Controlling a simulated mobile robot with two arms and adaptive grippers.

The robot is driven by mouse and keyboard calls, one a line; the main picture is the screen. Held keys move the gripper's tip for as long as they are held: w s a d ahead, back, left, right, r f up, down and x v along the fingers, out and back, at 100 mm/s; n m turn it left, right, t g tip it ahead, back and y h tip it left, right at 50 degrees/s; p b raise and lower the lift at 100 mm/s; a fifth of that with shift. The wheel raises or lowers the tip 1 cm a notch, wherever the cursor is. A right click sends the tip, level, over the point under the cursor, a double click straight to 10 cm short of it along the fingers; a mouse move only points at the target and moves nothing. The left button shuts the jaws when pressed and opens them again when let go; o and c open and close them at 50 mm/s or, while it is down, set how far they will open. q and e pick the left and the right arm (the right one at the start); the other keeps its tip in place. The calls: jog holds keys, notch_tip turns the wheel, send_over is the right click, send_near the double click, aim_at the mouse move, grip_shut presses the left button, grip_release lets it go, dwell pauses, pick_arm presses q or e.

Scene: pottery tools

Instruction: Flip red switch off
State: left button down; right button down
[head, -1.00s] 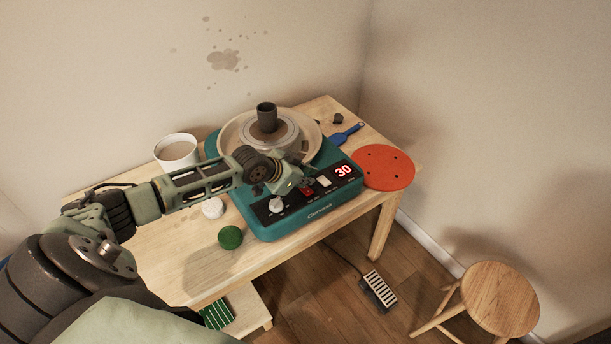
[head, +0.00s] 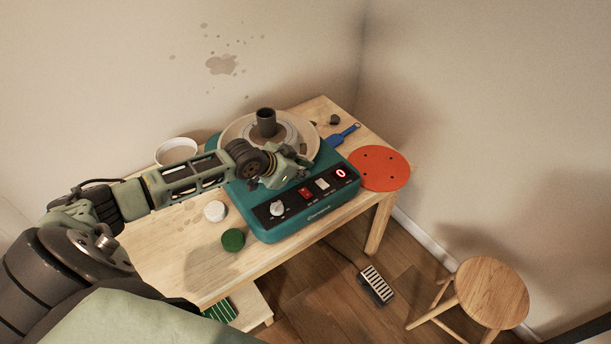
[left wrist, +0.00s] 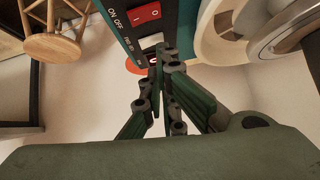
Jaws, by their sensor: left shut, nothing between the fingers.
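The red switch (head: 305,193) sits on the black front panel of the teal pottery wheel (head: 290,228), between a white knob and a white switch. In the left wrist view the red switch (left wrist: 146,15) shows near the top, beside the ON OFF lettering. The display (head: 341,173) reads 0. My left gripper (head: 302,175) is shut and empty, just above and behind the panel, apart from the red switch in the head view. It also shows in the left wrist view (left wrist: 163,62), its fingers together. My right gripper is not in view.
A dark cup (head: 266,124) stands on the wheel inside the splash pan. A stool (head: 492,292) stands right.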

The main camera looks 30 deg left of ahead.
pick_arm(q)
jog(key=a+b+v, duration=0.1)
jog(key=v, duration=0.6)
jog(key=shift+a+r, duration=0.2)
jog(key=shift+r, duration=0.05)
jog(key=shift+s, duration=0.15)
